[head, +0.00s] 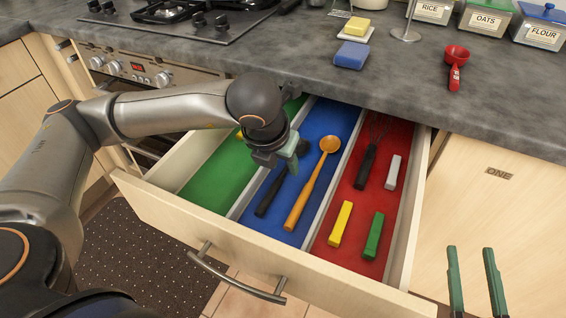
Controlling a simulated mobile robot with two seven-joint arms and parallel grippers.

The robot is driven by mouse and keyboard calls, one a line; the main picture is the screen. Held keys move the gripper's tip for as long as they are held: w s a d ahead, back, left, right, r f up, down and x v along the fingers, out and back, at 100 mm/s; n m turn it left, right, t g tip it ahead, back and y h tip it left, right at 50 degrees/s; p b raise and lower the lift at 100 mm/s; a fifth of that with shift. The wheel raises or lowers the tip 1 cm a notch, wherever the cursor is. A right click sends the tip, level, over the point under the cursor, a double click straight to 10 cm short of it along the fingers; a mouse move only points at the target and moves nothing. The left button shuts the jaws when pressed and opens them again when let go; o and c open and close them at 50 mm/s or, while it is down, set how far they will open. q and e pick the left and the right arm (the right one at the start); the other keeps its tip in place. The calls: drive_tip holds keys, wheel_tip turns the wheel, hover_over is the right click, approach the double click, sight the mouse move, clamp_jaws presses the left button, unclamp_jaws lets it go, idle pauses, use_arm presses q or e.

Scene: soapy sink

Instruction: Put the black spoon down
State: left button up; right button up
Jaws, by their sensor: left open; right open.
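The black spoon (272,190) is in the blue middle compartment (247,213) of the open drawer, left of a wooden spoon (313,183). Its dark handle points toward the drawer front, and its upper part is partly hidden by my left gripper. My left gripper (288,163) is open, pointing down just over the upper part of the black spoon. I cannot tell whether its fingers touch the spoon. My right gripper (475,283) is open and empty at the lower right, in front of the cabinet door.
The red compartment (334,256) holds a whisk (368,160) and several coloured blocks. The green compartment (212,180) is mostly bare, partly hidden by my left arm. The counter (300,62) above holds a blue sponge (351,55), a red scoop (455,65) and canisters.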

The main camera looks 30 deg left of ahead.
use_arm(q)
drive_tip(key=p+v, duration=0.2)
drive_tip(key=v, duration=0.9)
use_arm(e)
wheel_tip(320, 180, down, 13)
drive_tip(key=s+m+g+h, duration=0.2)
drive_tip(key=g, duration=0.3)
drive_tip(key=shift+s+d+g, duration=0.2)
drive_tip(key=shift+s+g, duration=0.05)
drive_tip(key=shift+g, duration=0.05)
